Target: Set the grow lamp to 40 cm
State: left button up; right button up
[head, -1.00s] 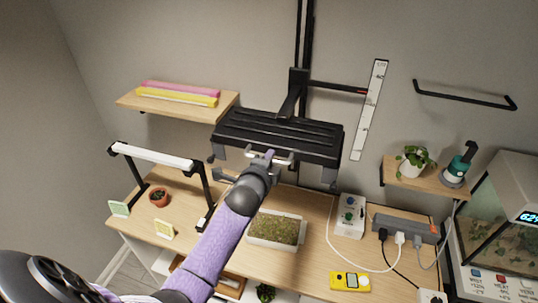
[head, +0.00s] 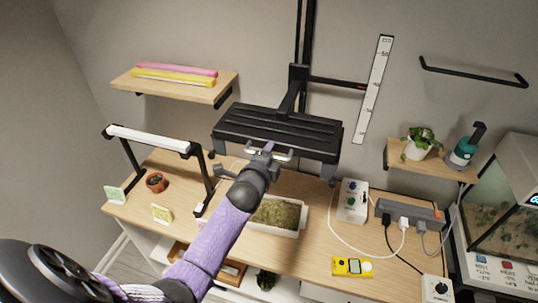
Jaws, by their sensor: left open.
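The black grow lamp (head: 290,127) hangs on a vertical wall rail (head: 306,40) above the wooden bench. A thin arm reaches from its carriage (head: 298,74) to a white height scale (head: 374,90), with a red tip near the scale's middle; the marks are too small to read surely. My left gripper (head: 268,153) is at the lamp's front lower edge, near a light handle bar, with its jaws open. I cannot tell whether it touches the bar. My right gripper is not in view.
A tray of green seedlings (head: 278,214) stands below the lamp, partly behind my arm. A white bar lamp (head: 148,140) is at left. A control box (head: 353,201), power strip (head: 410,213) and yellow meter (head: 352,266) are at right. A shelf (head: 178,85) holds tubes.

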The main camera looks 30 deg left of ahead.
pick_arm(q)
jog(key=v, duration=1)
jog(key=shift+p, duration=0.45)
jog(key=shift+a, duration=0.1)
jog(key=s+d+f+n+g+h+b, duration=0.1)
jog(key=s+f+n+g+b, duration=0.3)
jog(key=f, duration=0.8)
jog(key=s+d+f+h+b, duration=0.15)
jog(key=f+b, duration=0.35)
jog(key=f, duration=0.7)
jog(key=s+d+f+n+g+b, duration=0.15)
jog(key=s+f+b, duration=0.3)
jog(key=f, duration=0.75)
jog(key=s+d+f+n+g+b, duration=0.1)
jog(key=s+f+n+g+b, duration=0.2)
jog(key=s+f, duration=0.9)
jog(key=s+d+f+n+g+h+b, duration=0.1)
jog(key=s+f+n+g+b, duration=0.3)
jog(key=s+f+b, duration=0.5)
jog(key=s+d+f+g, duration=0.1)
jog(key=s+f+g, duration=0.1)
jog(key=s+f, duration=0.2)
jog(key=shift+s+d, duration=0.2)
jog(key=shift+s, duration=0.05)
